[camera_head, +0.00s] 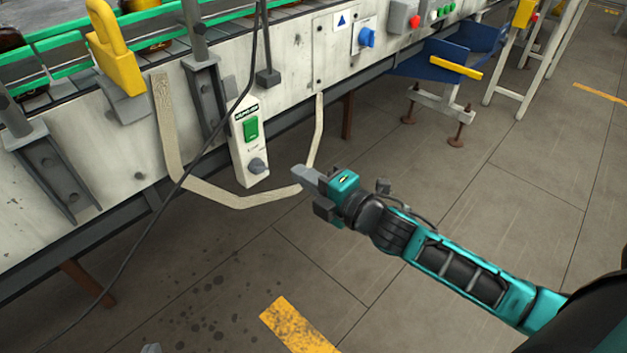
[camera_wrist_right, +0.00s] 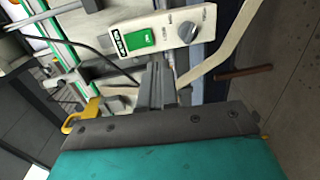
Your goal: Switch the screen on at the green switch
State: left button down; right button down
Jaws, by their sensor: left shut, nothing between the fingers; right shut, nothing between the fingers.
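The green switch (camera_head: 251,130) sits on a white control box (camera_head: 240,165) with a grey knob (camera_head: 257,165) below it. The box hangs at the side of the conveyor. In the right wrist view the green switch (camera_wrist_right: 140,38) is above the fingertips, left of the knob (camera_wrist_right: 187,32). My right gripper (camera_head: 304,175) is shut and empty, to the right of the box and apart from it in the head view. Its shut fingers (camera_wrist_right: 157,82) point toward the box. Only a small grey tip of my left gripper (camera_head: 151,348) shows at the bottom edge. No screen is in view.
A pale bent strip (camera_head: 215,195) loops below the box, and a black cable (camera_head: 205,150) hangs left of it. A blue knob (camera_head: 367,37) and a red button (camera_head: 414,21) sit further along the conveyor. The floor in front is clear.

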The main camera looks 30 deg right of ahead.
jog(key=shift+v, duration=0.95)
pick_arm(q)
jog(key=shift+s, duration=0.1)
pick_arm(e)
jog(key=shift+f, duration=0.2)
